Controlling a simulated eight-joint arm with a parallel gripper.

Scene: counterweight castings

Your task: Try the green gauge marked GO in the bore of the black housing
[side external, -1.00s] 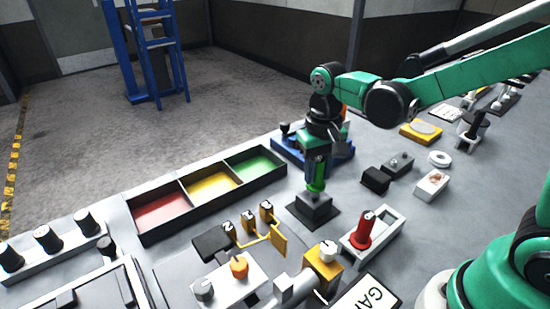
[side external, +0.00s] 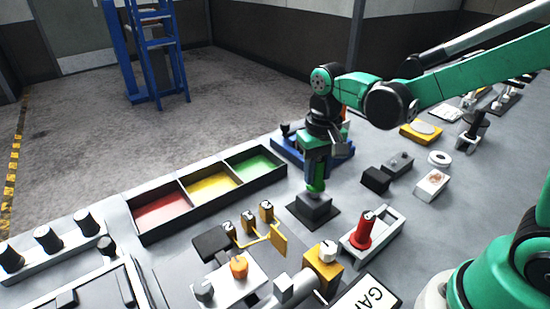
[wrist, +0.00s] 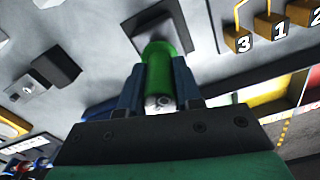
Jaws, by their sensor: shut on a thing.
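The green gauge (side external: 317,186) is upright between the fingers of my gripper (side external: 318,174), which is shut on it. Its lower end meets the top of a dark grey housing block (side external: 314,208) on a black plate. How far it sits in the bore cannot be seen. In the wrist view the green gauge (wrist: 160,66) stands between the fingers of my gripper (wrist: 160,90) and covers the bore of the housing (wrist: 181,38). The GO mark cannot be read.
A red gauge (side external: 364,229) stands in a white holder (side external: 386,236) at the right front. A tray with red, yellow and green compartments (side external: 158,237) lies to the left. Numbered yellow blocks (side external: 247,221) stand in front. A black block (side external: 376,179) lies to the right.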

